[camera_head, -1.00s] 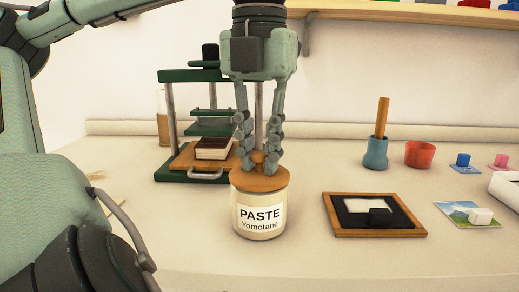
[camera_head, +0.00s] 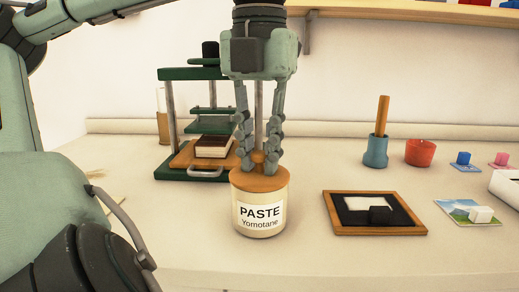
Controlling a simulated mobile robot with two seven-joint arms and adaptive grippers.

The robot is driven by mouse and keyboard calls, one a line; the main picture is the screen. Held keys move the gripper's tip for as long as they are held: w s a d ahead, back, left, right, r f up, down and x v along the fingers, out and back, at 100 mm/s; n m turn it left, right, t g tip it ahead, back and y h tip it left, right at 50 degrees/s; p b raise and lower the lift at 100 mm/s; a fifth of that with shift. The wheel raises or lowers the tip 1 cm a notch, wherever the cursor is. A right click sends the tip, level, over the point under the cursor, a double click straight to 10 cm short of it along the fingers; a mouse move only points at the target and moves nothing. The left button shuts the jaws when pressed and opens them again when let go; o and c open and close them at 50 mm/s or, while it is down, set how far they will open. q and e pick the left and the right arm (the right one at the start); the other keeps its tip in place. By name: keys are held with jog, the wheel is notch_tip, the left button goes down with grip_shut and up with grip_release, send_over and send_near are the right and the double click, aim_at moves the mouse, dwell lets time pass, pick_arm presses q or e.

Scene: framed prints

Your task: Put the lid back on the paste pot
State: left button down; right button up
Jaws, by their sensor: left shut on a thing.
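The paste pot (camera_head: 259,214) is a cream jar labelled "PASTE Yomotane", standing upright near the middle of the table. Its round wooden lid (camera_head: 272,182) sits on the pot's mouth and looks level, with no clear gap at the rim. My left gripper (camera_head: 258,163) points straight down above the pot, its fingers shut on the lid's small knob, which is partly hidden between the fingertips. My right gripper is not in view.
A green press (camera_head: 190,75) with a book stands behind left of the pot. A wooden-framed tray (camera_head: 374,232) lies to the right. Behind it are a blue cup (camera_head: 375,153) with a wooden stick and a red cup (camera_head: 420,153). The table front is clear.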

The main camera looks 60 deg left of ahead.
pick_arm(q)
jog(key=c, duration=0.9)
grip_release()
jog(key=shift+o, duration=0.2)
jog(key=shift+r+p, duration=3)
jog(key=shift+r, duration=0.55)
grip_shut()
jog(key=shift+f, duration=0.25)
